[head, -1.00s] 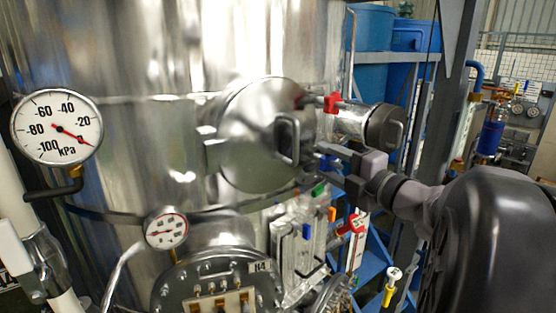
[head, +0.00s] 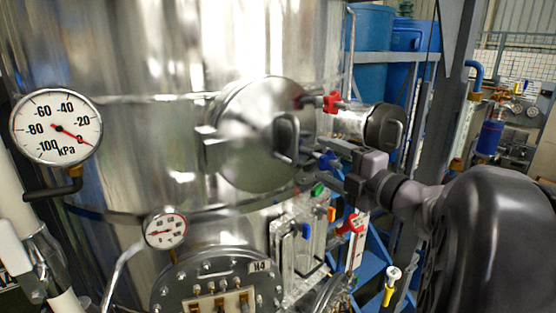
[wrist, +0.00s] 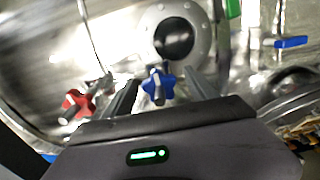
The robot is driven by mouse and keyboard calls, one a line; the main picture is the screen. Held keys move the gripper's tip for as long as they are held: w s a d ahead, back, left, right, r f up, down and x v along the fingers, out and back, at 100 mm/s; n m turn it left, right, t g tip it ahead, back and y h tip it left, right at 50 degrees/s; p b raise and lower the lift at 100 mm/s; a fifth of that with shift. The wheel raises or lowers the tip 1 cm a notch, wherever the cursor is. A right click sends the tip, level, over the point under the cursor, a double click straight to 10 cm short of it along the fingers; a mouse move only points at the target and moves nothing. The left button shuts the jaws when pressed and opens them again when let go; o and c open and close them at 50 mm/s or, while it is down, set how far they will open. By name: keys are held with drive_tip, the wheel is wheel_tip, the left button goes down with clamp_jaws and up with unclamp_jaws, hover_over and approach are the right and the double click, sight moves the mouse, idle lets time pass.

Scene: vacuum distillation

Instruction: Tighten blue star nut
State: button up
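The blue star nut (head: 326,161) sits at the right edge of the round metal hatch lid (head: 245,160), on the tank's side. In the wrist view the blue star nut (wrist: 158,84) lies between my two fingers, with its threaded stud pointing toward the camera. My gripper (head: 330,168) reaches in from the right. In the wrist view my gripper (wrist: 162,82) is open, with one finger on each side of the nut and a visible gap to each. Contact with the nut is not seen.
A red star nut (head: 332,102) sits higher on the lid's edge, beside a metal cylinder with a dark end (head: 383,127). A handle (head: 287,138) sticks out from the lid. Green, orange and blue valve handles (head: 305,230) are just below. A large pressure gauge (head: 56,127) is at left.

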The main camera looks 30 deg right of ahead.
drive_tip(key=s+d+b, duration=0.1)
drive_tip(key=s+b, duration=0.3)
drive_tip(key=s, duration=1.3)
drive_tip(key=shift+s+d, duration=0.15)
drive_tip(key=shift+s, duration=0.1)
